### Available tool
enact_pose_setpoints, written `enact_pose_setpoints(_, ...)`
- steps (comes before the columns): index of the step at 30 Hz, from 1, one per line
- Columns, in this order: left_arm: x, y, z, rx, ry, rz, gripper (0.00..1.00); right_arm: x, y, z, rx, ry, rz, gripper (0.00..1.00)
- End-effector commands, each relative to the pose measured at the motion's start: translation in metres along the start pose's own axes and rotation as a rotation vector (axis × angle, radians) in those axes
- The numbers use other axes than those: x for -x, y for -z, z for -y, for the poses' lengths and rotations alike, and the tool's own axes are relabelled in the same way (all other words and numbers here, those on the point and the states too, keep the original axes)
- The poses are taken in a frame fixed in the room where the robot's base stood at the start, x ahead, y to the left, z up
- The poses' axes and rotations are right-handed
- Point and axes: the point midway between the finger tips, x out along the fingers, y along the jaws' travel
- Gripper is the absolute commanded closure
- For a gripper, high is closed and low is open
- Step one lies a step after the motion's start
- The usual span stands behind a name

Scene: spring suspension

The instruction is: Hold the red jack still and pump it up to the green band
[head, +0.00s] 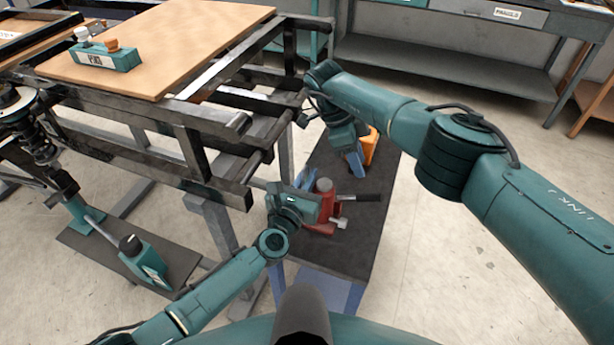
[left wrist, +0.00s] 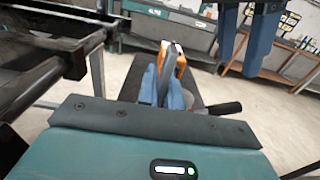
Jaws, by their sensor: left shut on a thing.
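The red jack (head: 322,200) stands on a dark bench top, with a black handle (head: 362,198) sticking out to its right. The handle tip also shows in the left wrist view (left wrist: 226,108). My left gripper (head: 304,180) is against the jack's left side, its blue fingers (left wrist: 163,92) shut on it; the palm hides most of the grip. My right gripper (head: 353,163) points down beyond the jack, clear of the handle. Its two fingers show apart in the left wrist view (left wrist: 248,38), empty. I cannot make out a green band.
An orange object (head: 371,147) stands behind the jack on the dark bench top (head: 345,255). A black steel frame (head: 205,165) with a wooden board (head: 160,45) is close on the left. A teal jack-like unit (head: 145,262) sits lower left. Open floor lies right.

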Motion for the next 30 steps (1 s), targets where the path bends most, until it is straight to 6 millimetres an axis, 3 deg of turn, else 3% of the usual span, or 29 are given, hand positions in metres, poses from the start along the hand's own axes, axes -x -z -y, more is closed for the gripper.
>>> enact_pose_setpoints(7, 0.000, 0.001, 0.000, 0.000, -0.001, -0.001, 1.00, -0.016, -0.002, -0.002, 0.027, -0.023, 0.070, 0.82)
enact_pose_setpoints(14, 0.000, 0.001, -0.001, 0.000, -0.001, -0.001, 1.00, -0.048, 0.005, -0.008, 0.081, -0.047, 0.346, 1.00)
enact_pose_setpoints(24, 0.000, 0.001, 0.000, -0.001, -0.001, -0.001, 1.00, -0.045, 0.059, -0.008, 0.063, 0.071, 0.645, 1.00)
enact_pose_setpoints(30, 0.000, 0.001, 0.000, -0.001, 0.000, -0.001, 1.00, -0.040, 0.072, -0.008, 0.057, 0.107, 0.684, 1.00)
